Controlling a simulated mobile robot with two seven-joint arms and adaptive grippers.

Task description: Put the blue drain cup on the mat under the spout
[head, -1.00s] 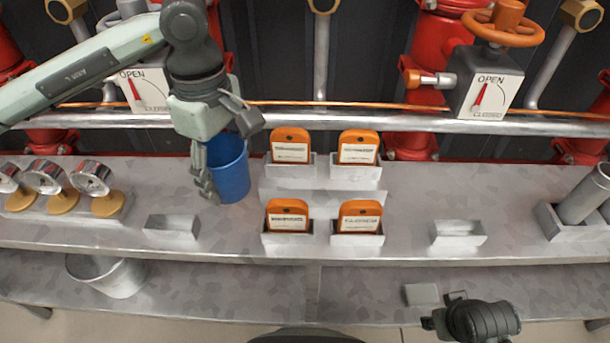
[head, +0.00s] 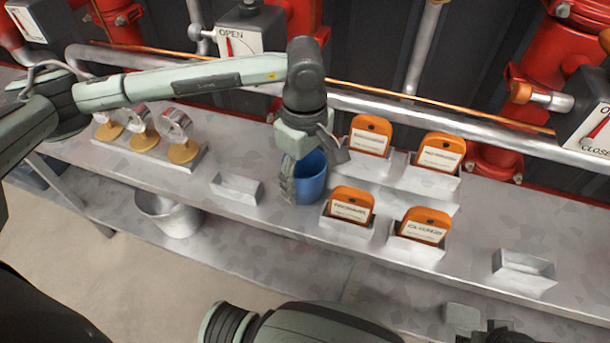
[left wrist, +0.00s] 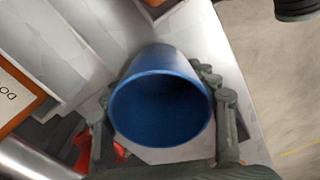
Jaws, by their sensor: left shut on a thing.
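The blue drain cup (head: 311,180) is upright at the bench, left of the orange tags in the head view. My left gripper (head: 308,160) is shut on it, with fingers on both sides of its wall. In the left wrist view the cup's open mouth (left wrist: 162,110) faces the camera and looks empty. I cannot tell whether its base touches the bench top. I cannot make out the mat or the spout for certain in these frames. My right gripper is not clearly in view.
Orange tags (head: 372,135) in metal holders stand just right of the cup. A pipe (head: 440,110) runs behind the bench.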

